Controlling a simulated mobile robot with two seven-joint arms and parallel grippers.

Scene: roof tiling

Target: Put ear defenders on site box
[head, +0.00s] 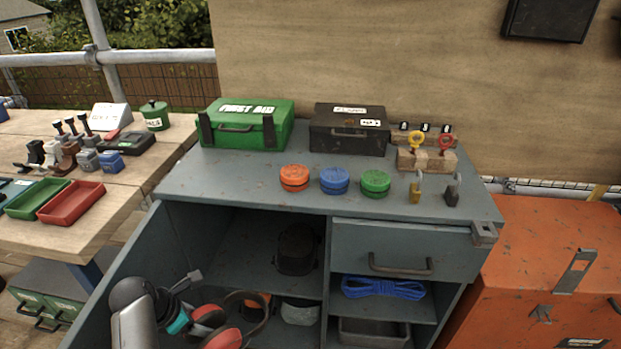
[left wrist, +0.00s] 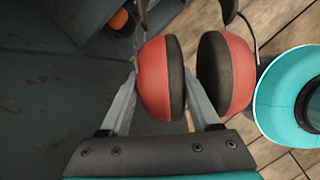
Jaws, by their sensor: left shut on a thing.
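The ear defenders have red cups with dark cushions and a dark headband. In the head view they (head: 209,316) show low in front of the open cabinet, partly cut off by the bottom edge. My left gripper (head: 191,320) is beside them. In the left wrist view my left gripper (left wrist: 158,92) is shut on one cup of the ear defenders (left wrist: 152,75), with one finger outside it and the other between the two cups. The large orange box (head: 545,255) at the right, which appears to be the site box, is shut, with a clear top. My right gripper is not in view.
The grey cabinet (head: 235,178) has an open door (head: 128,262) at left and gear on its shelves. Its top holds a green first-aid box (head: 246,125), a black box (head: 349,129), coloured tins and padlocks. A wooden bench (head: 118,205) with trays stands at left.

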